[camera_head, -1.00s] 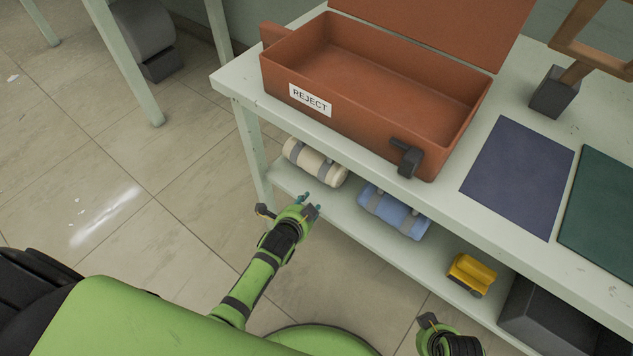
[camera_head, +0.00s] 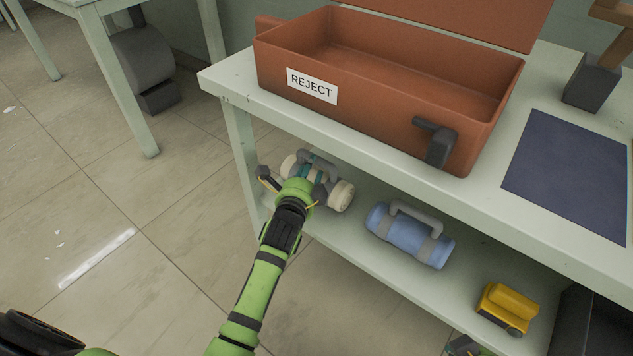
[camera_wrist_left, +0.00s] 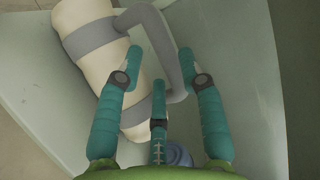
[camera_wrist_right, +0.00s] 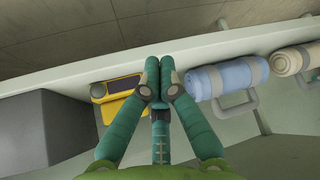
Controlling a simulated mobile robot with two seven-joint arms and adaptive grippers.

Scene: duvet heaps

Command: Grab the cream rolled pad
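The cream rolled pad (camera_head: 341,196) lies on the lower shelf at its left end, with grey straps and a grey handle. My left gripper (camera_head: 309,172) is at the pad and hides its middle in the head view. In the left wrist view the fingers of the left gripper (camera_wrist_left: 160,58) are apart, with the grey handle (camera_wrist_left: 172,50) between or just beyond them and the cream pad (camera_wrist_left: 90,50) to the left. I cannot tell whether they touch. My right gripper (camera_wrist_right: 160,68) has its fingertips together, with nothing seen in them; only a bit shows at the head view's bottom edge.
A blue rolled pad (camera_head: 408,238) with a handle lies right of the cream one, then a yellow object (camera_head: 508,308) and a dark grey box (camera_wrist_right: 45,138). The tabletop above carries a REJECT box (camera_head: 385,125) and overhangs the shelf.

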